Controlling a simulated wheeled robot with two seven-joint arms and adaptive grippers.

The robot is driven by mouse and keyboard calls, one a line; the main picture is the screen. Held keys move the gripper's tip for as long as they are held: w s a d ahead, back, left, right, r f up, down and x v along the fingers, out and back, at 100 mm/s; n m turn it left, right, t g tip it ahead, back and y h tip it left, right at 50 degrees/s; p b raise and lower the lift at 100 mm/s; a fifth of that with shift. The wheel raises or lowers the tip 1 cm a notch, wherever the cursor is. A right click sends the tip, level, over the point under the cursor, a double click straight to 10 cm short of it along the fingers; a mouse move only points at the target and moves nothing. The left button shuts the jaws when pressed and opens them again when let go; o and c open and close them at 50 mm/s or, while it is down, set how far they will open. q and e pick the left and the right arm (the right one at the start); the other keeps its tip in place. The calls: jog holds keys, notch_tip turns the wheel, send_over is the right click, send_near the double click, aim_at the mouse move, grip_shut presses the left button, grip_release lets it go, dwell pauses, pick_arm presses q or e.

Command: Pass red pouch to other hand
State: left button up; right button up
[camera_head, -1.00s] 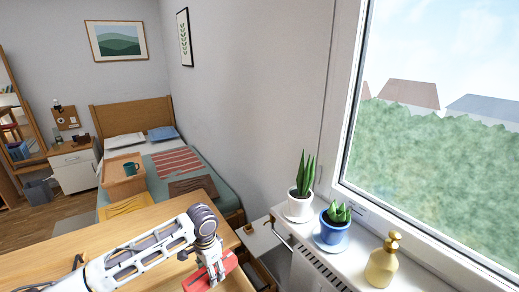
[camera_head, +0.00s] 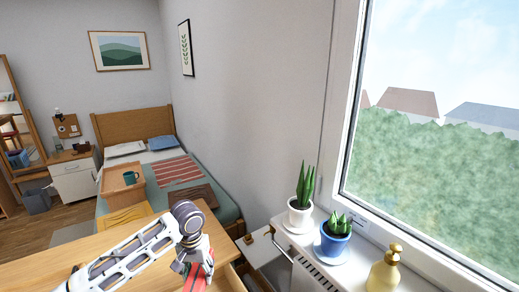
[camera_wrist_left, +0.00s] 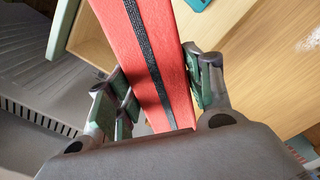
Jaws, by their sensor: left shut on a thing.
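The red pouch (camera_head: 208,255) is in my left gripper (camera_head: 196,268) above the right end of the wooden desk, low in the head view. In the left wrist view the pouch (camera_wrist_left: 133,40) is a long red shape with a dark zipper along it. My left gripper's fingers (camera_wrist_left: 160,92) press on its two sides there. The pouch's lower end is hidden behind the gripper body. My right gripper is in neither view.
The wooden desk (camera_head: 60,274) fills the lower left. A windowsill on the right bears a white pot (camera_head: 299,213), a blue pot (camera_head: 335,241) and a yellow bottle (camera_head: 384,272). A bed (camera_head: 205,190) stands beyond the desk.

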aim_at(188, 277)
pick_arm(q)
jog(key=shift+n, duration=0.3)
jog(key=s+a+f, duration=0.2)
jog(key=shift+s+a+f, duration=0.15)
jog(key=shift+s+a, duration=0.05)
jog(key=shift+a, duration=0.1)
jog(key=shift+s+f+p, duration=0.3)
jog(key=shift+s+f, duration=0.25)
jog(key=shift+f, duration=0.1)
jog(key=shift+r, duration=0.1)
jog(key=w+d+r+m, duration=0.1)
jog(key=d+r, duration=0.3)
jog(key=r, duration=0.7)
jog(key=w+d+r+m, duration=0.1)
jog(key=d+r+m, duration=0.3)
jog(key=r, duration=0.7)
jog(key=w+d+r+m, duration=0.1)
jog(key=d+r+m, duration=0.2)
jog(key=r, duration=0.8)
jog(key=shift+w+d+r, duration=0.15)
jog(key=shift+w+d, duration=0.2)
jog(key=shift+d, duration=0.45)
jog(key=d+f+n, duration=0.5)
jog(key=f, duration=0.6)
jog(key=shift+d+f+n, duration=0.35)
jog(key=shift+f+n, duration=0.05)
